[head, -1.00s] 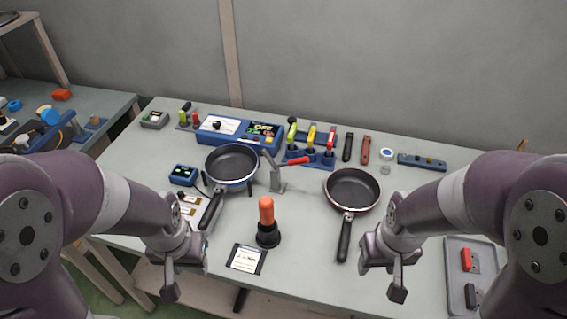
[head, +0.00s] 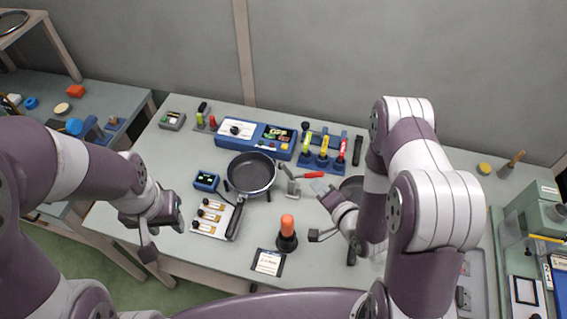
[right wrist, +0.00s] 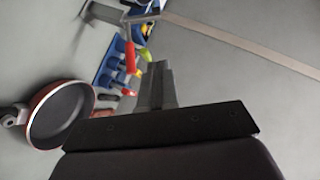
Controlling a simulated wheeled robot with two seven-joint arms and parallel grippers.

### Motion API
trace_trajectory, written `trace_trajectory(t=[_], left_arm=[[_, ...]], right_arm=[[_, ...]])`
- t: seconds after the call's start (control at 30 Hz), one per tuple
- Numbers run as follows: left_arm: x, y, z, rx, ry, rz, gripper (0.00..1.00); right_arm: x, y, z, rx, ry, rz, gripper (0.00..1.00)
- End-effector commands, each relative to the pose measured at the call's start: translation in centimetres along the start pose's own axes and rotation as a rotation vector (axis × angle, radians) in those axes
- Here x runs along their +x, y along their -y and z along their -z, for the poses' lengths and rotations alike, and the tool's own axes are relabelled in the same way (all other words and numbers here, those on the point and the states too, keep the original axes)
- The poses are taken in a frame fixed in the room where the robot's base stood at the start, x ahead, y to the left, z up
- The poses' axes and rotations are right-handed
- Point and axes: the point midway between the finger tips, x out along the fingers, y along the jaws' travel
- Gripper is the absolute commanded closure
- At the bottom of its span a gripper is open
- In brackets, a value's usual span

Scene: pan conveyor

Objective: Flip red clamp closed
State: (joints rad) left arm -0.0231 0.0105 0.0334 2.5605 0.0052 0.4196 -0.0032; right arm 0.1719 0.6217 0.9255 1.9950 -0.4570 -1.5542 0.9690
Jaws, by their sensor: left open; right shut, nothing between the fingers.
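The red clamp is a grey metal toggle clamp (head: 291,187) with a red handle (head: 313,175), standing between the two pans. Its handle sticks out to the right, close to level, and its metal arm slants up to the left. In the right wrist view the red handle (right wrist: 130,57) shows just left of my fingertips. My right gripper (head: 321,187) is shut and empty, close to the handle on the near side; I cannot tell whether they touch. It also shows in the right wrist view (right wrist: 160,75). My left gripper (head: 178,213) is open and empty at the table's left front.
A blue-rimmed pan (head: 251,172) stands left of the clamp. A red-rimmed pan (right wrist: 60,113) is right of it, partly hidden by my right arm in the head view. An orange-topped post (head: 287,234) stands in front.

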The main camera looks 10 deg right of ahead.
Motion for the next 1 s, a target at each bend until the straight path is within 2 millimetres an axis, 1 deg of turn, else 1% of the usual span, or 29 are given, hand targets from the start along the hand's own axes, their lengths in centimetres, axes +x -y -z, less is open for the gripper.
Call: trace_trajectory(t=[0.1,0.33,0.47,0.57,0.93,1.0], left_arm=[[0.0,0.0,0.0,0.0,0.0,0.0,0.57],[0.0,0.0,0.0,0.0,-0.001,0.0,0.57],[-0.3,0.0,0.1,0.0,0.0,0.0,0.57],[-0.8,0.0,0.1,0.0,-0.001,0.0,0.57],[-3.1,0.0,0.4,0.0,-0.001,0.0,0.57],[-3.7,0.0,0.5,0.0,-0.001,0.0,0.57]], right_arm=[[0.0,0.3,0.2,0.033,-0.01,0.014,1.0],[0.0,0.3,0.2,0.032,-0.009,0.011,1.0],[0.7,0.4,0.3,0.03,-0.007,0.012,1.0],[2.2,0.6,0.3,0.028,-0.007,0.013,1.0],[10.1,0.7,0.4,0.029,-0.008,0.012,1.0],[10.9,0.7,-0.6,0.03,-0.004,0.01,1.0]])
